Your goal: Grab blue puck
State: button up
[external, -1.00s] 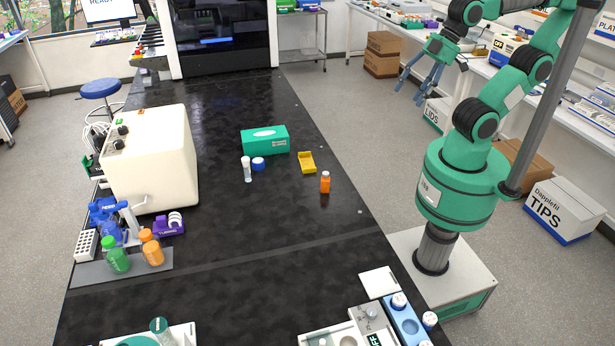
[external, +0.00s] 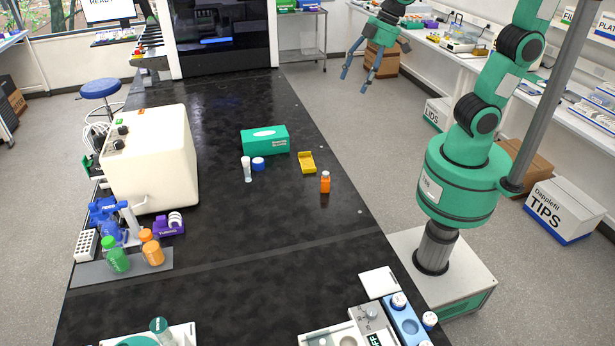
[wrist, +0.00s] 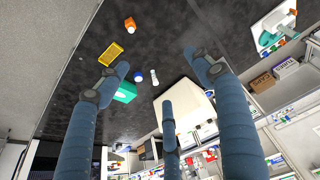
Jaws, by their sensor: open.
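The blue puck (external: 258,163) is a small round blue piece with a pale top. It sits on the black bench, just in front of the green box and to the right of a small white-capped vial. In the wrist view the blue puck (wrist: 138,76) lies beyond my fingers, beside the vial. My gripper (external: 357,73) is open and empty, raised beyond the right edge of the bench, well apart from the puck. In the wrist view its blue fingers (wrist: 165,75) are spread wide.
Near the puck are the green box (external: 265,140), the white-capped vial (external: 247,170), a yellow tray (external: 307,162) and an orange bottle (external: 325,183). A large cream machine (external: 150,160) stands to the left. The bench in front of the puck is mostly clear.

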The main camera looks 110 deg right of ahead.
jog(key=w+d+f+g+p, duration=0.1)
jog(key=w+d, duration=0.2)
jog(key=w, duration=0.3)
jog(key=w+d+f, duration=0.2)
jog(key=w+d, duration=0.2)
jog(key=w, duration=0.1)
jog(key=m+g+p, duration=0.2)
jog(key=g+p, duration=0.1)
jog(key=p, duration=0.2)
send_over(257, 160)
notch_tip(257, 160, down, 32)
jog(key=shift+s+a+f, duration=0.1)
jog(key=shift+a, duration=0.15)
jog(key=shift+f, duration=4.3)
jog(key=shift+f, duration=0.1)
jog(key=shift+d+f, duration=0.1)
jog(key=shift+f, duration=2.45)
